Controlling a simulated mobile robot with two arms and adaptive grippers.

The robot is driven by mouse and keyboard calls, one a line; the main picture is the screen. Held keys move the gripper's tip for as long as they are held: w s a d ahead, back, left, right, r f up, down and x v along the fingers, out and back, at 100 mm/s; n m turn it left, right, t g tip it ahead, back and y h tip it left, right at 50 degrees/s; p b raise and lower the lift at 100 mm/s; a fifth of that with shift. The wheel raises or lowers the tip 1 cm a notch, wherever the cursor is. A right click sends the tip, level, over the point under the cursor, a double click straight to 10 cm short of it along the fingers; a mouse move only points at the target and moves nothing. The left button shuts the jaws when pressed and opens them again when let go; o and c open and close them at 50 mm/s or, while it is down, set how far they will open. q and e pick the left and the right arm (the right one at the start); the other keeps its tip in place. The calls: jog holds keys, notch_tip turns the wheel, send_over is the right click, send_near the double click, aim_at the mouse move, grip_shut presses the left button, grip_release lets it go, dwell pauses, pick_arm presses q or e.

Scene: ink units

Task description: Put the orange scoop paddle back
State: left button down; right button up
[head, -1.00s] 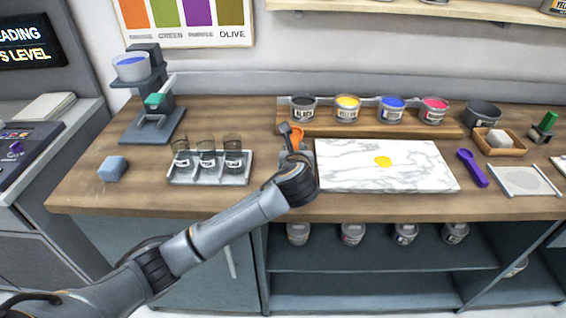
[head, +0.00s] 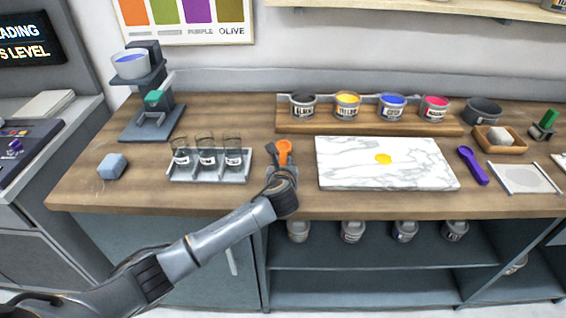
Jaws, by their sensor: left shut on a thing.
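The orange scoop paddle (head: 284,147) is at my left gripper (head: 277,163), left of the marble slab. My left gripper is shut on it, and its wrist hides the lower part of the paddle. I cannot tell how far the paddle is above the wooden counter (head: 268,117). My right gripper is not in view.
A tray of glasses (head: 209,179) stands left of the gripper. A wooden rack (head: 345,125) with ink cans is behind.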

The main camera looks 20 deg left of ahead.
pick_arm(q)
jog(key=shift+f, duration=0.1)
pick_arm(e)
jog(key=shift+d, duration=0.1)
pick_arm(q)
jog(key=c, duration=1.4)
grip_release()
jog(key=shift+o, duration=1.2)
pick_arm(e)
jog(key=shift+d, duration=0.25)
pick_arm(q)
jog(key=v, duration=1.2)
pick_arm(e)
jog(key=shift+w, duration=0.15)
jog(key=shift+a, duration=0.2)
